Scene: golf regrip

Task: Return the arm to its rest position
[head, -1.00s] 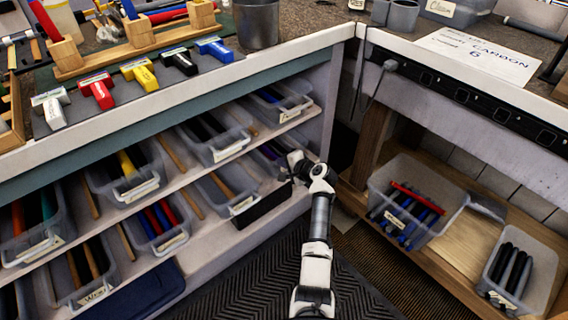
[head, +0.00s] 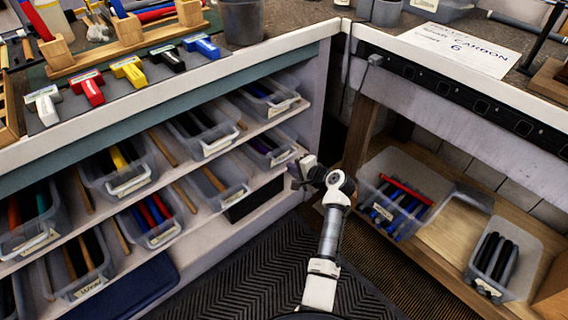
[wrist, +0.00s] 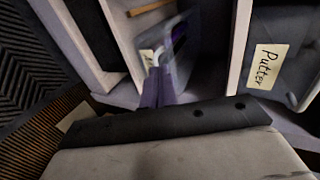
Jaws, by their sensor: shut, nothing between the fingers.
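My arm reaches up from the bottom of the head view and bends left. My gripper (head: 297,174) is at the right end of the lower shelf, just right of the bin with purple grips (head: 268,148). It is small and dark there, partly against the shelf's end panel. In the wrist view the gripper's fingers (wrist: 158,88) are together above the dark gripper body, with nothing between them. A bin with something purple (wrist: 172,45) stands beyond the fingertips.
A bin labelled "Putter" (wrist: 285,60) is at the right of the wrist view. The white shelf unit (head: 225,222) stands left of my arm; a wooden shelf (head: 450,240) with a bin of blue and red grips (head: 395,205) is right. Dark matting (head: 250,270) covers the clear floor.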

